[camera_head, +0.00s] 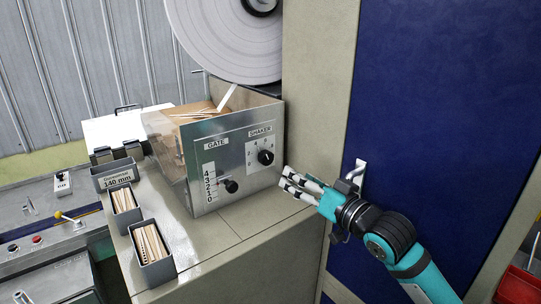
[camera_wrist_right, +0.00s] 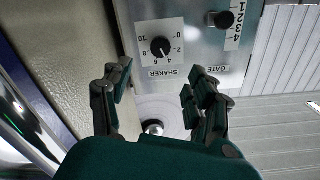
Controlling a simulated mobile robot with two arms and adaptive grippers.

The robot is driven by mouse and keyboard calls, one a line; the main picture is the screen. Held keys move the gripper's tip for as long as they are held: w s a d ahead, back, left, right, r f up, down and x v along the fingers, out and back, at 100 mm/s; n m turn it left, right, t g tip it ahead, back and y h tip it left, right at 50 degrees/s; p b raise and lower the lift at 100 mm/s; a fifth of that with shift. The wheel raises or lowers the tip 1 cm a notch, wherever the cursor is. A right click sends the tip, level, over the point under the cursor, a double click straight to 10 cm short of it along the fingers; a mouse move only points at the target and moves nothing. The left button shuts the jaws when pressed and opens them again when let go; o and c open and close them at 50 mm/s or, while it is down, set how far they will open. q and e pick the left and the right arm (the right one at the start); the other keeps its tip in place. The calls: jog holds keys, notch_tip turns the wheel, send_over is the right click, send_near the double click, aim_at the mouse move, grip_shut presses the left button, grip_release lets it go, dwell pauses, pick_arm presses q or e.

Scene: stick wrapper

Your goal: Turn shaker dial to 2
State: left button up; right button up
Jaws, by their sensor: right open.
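The shaker dial (camera_head: 266,157) is a round black knob on a white plate marked SHAKER, on the front of a metal box. It also shows in the right wrist view (camera_wrist_right: 160,46), upside down, with numbers from 0 to 10 around it. Its pale pointer mark is small and seems to face near 4, but I cannot tell exactly. My right gripper (camera_head: 297,184) is open and empty, to the right of and below the dial, apart from it. In the right wrist view my open right gripper (camera_wrist_right: 155,90) has its fingers either side, below the dial. My left gripper is not in view.
The gate knob (camera_head: 231,186) sits left of and below the dial on the same metal panel (camera_head: 217,165). A large white reel (camera_head: 225,35) stands above. Grey bins of sticks (camera_head: 151,243) are at the left. A blue door with a handle (camera_head: 358,172) is right, close to my arm.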

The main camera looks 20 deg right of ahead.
aim_at(268, 159)
jog(key=p+x, duration=0.3)
jog(key=x, duration=0.7)
jog(key=shift+w+a+r, duration=0.1)
jog(key=shift+x, duration=0.75)
jog(key=shift+c, duration=0.3)
jog(key=c, duration=1.1)
